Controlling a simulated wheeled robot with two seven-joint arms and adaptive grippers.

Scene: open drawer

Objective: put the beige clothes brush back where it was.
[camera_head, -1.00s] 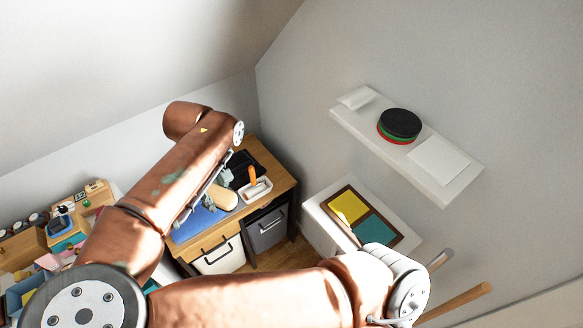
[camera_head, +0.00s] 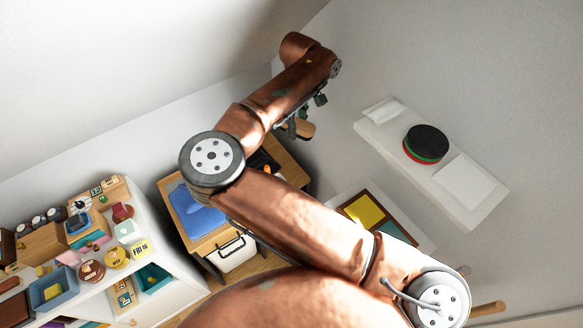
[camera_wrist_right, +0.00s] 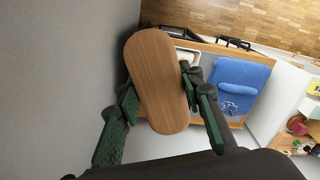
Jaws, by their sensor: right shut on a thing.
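The clothes brush (camera_wrist_right: 158,75) shows a smooth wooden, oval back, light brown, in the right wrist view. My right gripper (camera_wrist_right: 160,92) is shut on it, one green-padded finger on each side. In the head view the brush (camera_head: 303,128) shows only in part, beneath my right gripper (camera_head: 293,124), held up above the back right of the desk. Its bristles are hidden. My left gripper is not in view.
The wooden desk (camera_head: 206,246) bears a folded blue towel (camera_head: 197,214); a white bin (camera_head: 237,253) is beneath. A crowded white shelf unit (camera_head: 178,262) stands left. A wall shelf (camera_head: 383,130) holds round stacked pieces (camera_head: 425,143). My arm hides much of the desk.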

